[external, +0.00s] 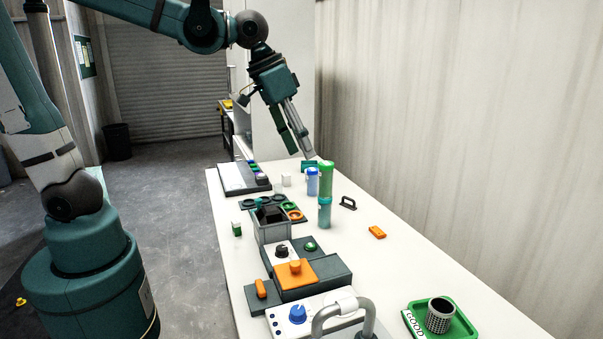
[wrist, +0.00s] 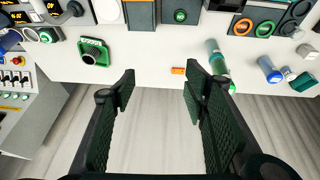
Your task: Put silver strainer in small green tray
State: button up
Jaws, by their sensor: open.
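The silver strainer (external: 439,316), a perforated cup with a dark opening, stands upright in the small green tray (external: 466,328) at the front right of the table in the external view. The tray has a white lettered label on its left edge. In the wrist view the tray (wrist: 103,45) is at upper left, with the strainer (wrist: 89,58) on it. My gripper (external: 302,154) is above the far part of the table, well away from the tray. In the wrist view my gripper (wrist: 160,90) is open, with nothing between its fingers.
Green (external: 327,180) and blue (external: 312,184) bottles stand beneath my gripper. A grey bin (external: 272,234) and a block with an orange top (external: 294,274) stand mid-table. An orange piece (external: 377,232) lies at right. A curved grey pipe (external: 340,312) rises left of the tray.

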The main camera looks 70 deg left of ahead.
jog(key=s+a+f+t, duration=0.1)
jog(key=s+a+f, duration=0.1)
jog(key=s+a, duration=0.3)
jog(key=s+a+f+t, duration=0.1)
jog(key=s+a, duration=0.4)
jog(key=s, duration=0.7)
jog(key=shift+a+f+t+y, duration=0.15)
jog(key=shift+f+t+y, duration=0.2)
jog(key=shift+f, duration=0.35)
